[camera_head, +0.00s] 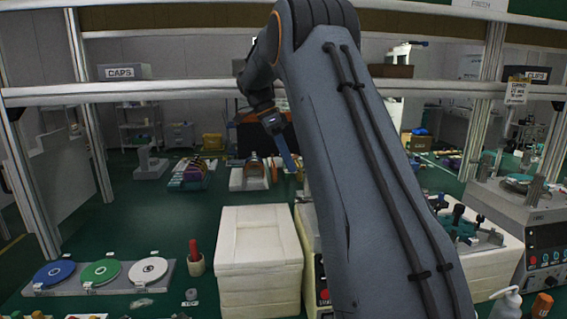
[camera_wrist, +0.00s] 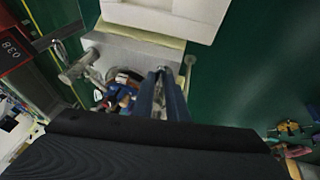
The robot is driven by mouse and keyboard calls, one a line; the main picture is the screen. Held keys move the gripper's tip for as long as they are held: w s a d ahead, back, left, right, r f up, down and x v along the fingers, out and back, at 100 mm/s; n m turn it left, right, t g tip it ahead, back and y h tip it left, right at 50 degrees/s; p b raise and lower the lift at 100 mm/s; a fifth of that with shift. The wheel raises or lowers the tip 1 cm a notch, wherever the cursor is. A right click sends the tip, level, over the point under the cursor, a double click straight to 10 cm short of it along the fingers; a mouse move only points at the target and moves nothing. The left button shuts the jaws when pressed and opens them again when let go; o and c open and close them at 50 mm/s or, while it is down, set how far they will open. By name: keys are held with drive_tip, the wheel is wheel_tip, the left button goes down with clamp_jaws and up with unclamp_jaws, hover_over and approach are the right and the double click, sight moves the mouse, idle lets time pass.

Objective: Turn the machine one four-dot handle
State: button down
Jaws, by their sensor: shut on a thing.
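My gripper (camera_head: 287,158) reaches toward the back of the head view, with its blue fingers pointing down. In the wrist view the two dark blue fingers (camera_wrist: 163,78) are close together over a grey machine top (camera_wrist: 125,48). They are shut on a thin part at their tips, taken to be a handle. The fingers hide most of it, and no dots can be made out. Left of the fingers is a round plate with blue and red pieces (camera_wrist: 121,93).
A white block (camera_wrist: 165,12) lies beyond the machine top in the wrist view. A dark red panel with a display (camera_wrist: 14,50) is at left. In the head view a white foam box (camera_head: 260,245) stands in front; a rail (camera_head: 180,91) crosses above.

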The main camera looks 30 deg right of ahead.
idle(0.3)
drive_tip(key=c, duration=1.7)
unclamp_jaws()
drive_tip(key=shift+c, duration=0.2)
drive_tip(key=b+v, duration=0.1)
drive_tip(key=v, duration=0.7)
drive_tip(key=shift+b, duration=0.4)
drive_tip(key=shift+d, duration=0.1)
